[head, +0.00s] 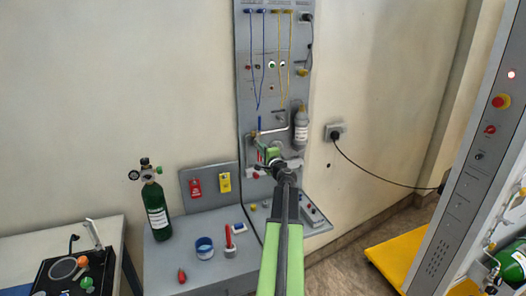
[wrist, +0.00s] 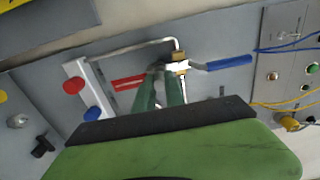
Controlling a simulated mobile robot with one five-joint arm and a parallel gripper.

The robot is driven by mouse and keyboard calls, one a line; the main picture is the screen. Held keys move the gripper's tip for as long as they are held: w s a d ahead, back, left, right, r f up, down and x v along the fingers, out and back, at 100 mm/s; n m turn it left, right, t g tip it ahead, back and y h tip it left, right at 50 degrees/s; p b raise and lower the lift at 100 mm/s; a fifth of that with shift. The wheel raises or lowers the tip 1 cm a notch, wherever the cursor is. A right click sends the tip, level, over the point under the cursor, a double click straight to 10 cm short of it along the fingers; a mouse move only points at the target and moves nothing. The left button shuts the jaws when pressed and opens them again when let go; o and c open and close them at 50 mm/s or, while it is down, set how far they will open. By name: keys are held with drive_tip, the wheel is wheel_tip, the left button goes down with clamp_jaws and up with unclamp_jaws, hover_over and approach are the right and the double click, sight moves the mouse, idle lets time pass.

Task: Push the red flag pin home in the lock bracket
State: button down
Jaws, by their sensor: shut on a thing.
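The red flag pin (wrist: 128,82) shows in the wrist view as a flat red strip with a pale line, just left of my fingertips. My gripper (wrist: 165,72) is shut, with its green fingers close together at the strip's right end. The exact grip on the pin is small and partly hidden. A brass fitting (wrist: 180,57) and a silver lever with a blue handle (wrist: 230,62) are just beyond and right of the fingertips. I cannot clearly tell the lock bracket from these metal parts. In the head view my gripper (head: 271,154) is at the grey panel's lower part.
A white block with red (wrist: 73,86) and blue knobs stands left of my gripper, under a bent silver pipe (wrist: 130,47). A grey bottle (head: 301,126) hangs right of the gripper. A green cylinder (head: 156,207) and a blue-white tub (head: 204,247) stand on the bench at left.

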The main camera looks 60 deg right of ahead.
drive_tip(key=shift+w+d, duration=0.35)
drive_tip(key=c, duration=1.3)
unclamp_jaws()
